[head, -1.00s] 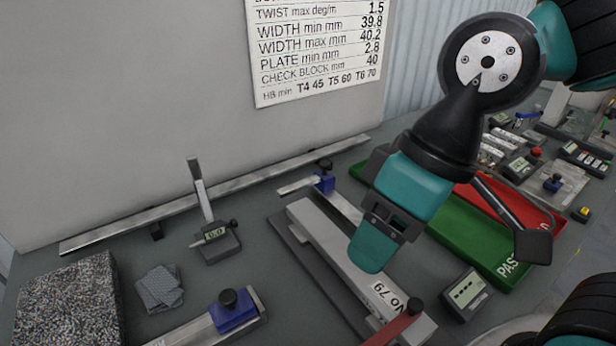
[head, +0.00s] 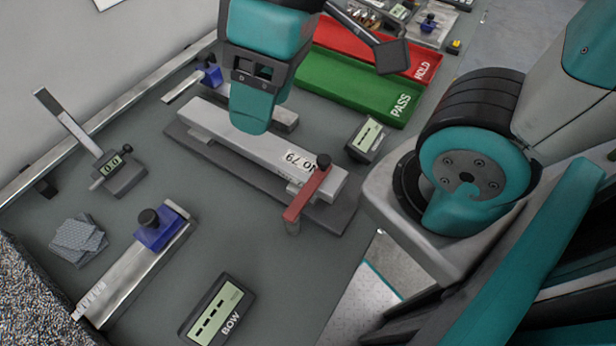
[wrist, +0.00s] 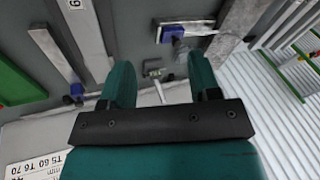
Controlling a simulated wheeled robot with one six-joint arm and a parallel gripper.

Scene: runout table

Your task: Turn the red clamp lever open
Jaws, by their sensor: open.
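The red clamp lever (head: 309,192) sits at the near end of the grey fixture (head: 215,160) in the head view. It lies across the light bar (head: 225,128) marked No 79, beside a round post. My gripper (head: 250,122) is over the far part of the bar in the head view, away from the lever. In the wrist view my gripper (wrist: 160,85) shows two teal fingers apart with nothing between them. The wrist view does not show the red lever clearly.
A green PASS tray (head: 350,88) and a red HOLD tray (head: 355,47) lie behind. A small display (head: 366,138) stands right of the fixture, a BOW display (head: 217,310) in front. A digital gauge (head: 120,172) and steel rule with blue clamp (head: 160,232) lie left.

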